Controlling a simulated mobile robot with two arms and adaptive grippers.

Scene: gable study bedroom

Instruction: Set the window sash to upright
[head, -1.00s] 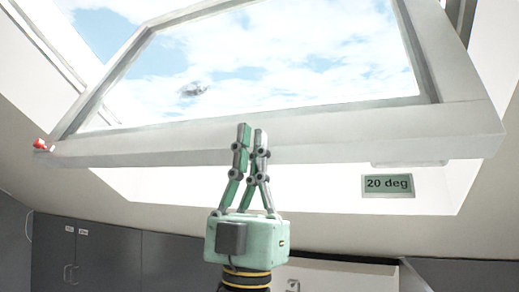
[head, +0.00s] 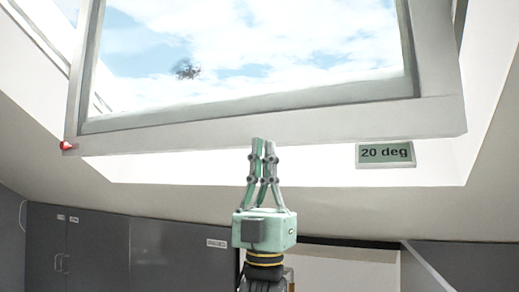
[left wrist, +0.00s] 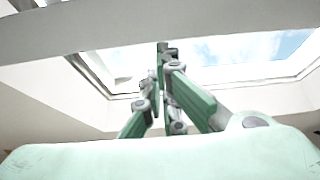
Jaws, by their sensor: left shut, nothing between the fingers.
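The window sash is a pale grey frame around a glass pane, in the sloped ceiling opening. Its bottom rail (head: 330,125) runs across the head view, and its sides rise nearly straight up in the picture. My left gripper (head: 258,142) is shut and empty, pointing up, with its fingertips at the rail's lower edge. I cannot tell whether they touch it. In the left wrist view a pale bar (left wrist: 120,30), likely the rail, crosses above the closed fingers (left wrist: 165,50). My right gripper is not in view.
A sign reading "20 deg" (head: 386,153) is at the lower right of the opening. A small red piece (head: 67,146) is at the rail's left end. Dark grey cabinets (head: 170,255) stand below. Sky and a small dark object (head: 188,71) show through the glass.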

